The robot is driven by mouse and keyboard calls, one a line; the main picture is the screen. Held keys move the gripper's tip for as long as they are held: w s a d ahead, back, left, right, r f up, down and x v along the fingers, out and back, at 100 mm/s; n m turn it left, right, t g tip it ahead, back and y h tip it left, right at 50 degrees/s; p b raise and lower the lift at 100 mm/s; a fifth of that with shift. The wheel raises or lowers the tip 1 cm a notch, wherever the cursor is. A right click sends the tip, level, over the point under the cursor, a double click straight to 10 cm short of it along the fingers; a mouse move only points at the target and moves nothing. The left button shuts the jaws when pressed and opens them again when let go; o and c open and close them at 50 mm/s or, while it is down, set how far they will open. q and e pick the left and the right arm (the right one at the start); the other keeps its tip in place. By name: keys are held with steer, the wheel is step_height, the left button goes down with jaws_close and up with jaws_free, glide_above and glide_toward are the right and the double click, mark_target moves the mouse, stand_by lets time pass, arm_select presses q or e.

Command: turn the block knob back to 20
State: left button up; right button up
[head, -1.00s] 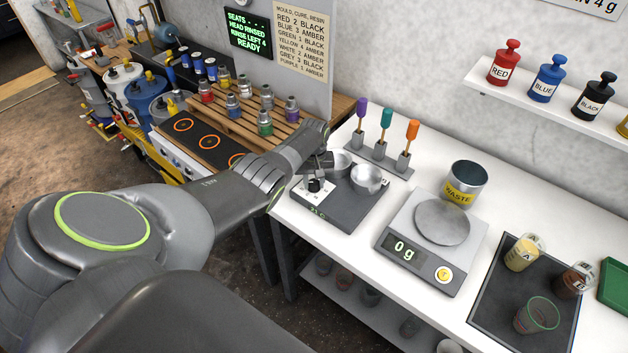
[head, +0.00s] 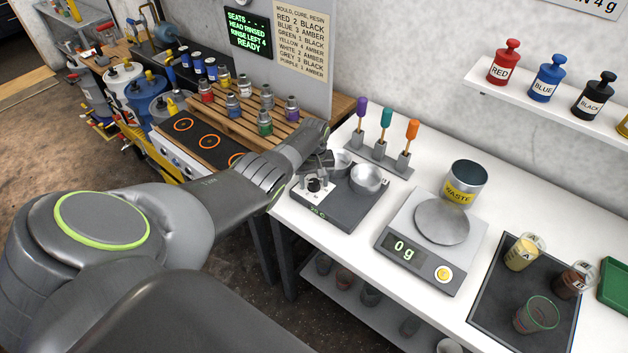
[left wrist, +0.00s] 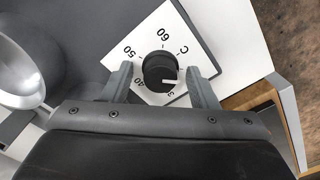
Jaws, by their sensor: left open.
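The block knob (head: 314,186) is a round black knob on a white dial plate at the left of a dark grey block unit (head: 345,210). In the left wrist view the knob (left wrist: 160,68) carries a white pointer mark on its lower edge, toward the picture's lower right. Printed numbers 60, 50 and 40 and a partly hidden 3 surround it. My left gripper (left wrist: 158,72) is open, its fingers on either side of the knob with gaps. In the head view my left gripper (head: 318,168) is just over the knob. Small green digits on the block's front are unreadable.
Two metal cups (head: 366,179) sit on the block beside the gripper. A scale (head: 410,262) reading 0 g and a waste cup (head: 462,185) stand to the right. A stirrer rack (head: 378,158) is behind. A hotplate (head: 200,142) is left.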

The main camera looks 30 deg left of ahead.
mark_target(314, 182)
arm_select(q)
steer(key=shift+r, duration=0.1)
steer(key=shift+r+b, duration=0.45)
steer(key=shift+r, duration=0.65)
step_height(314, 182, up, 15)
steer(key=b, duration=0.2)
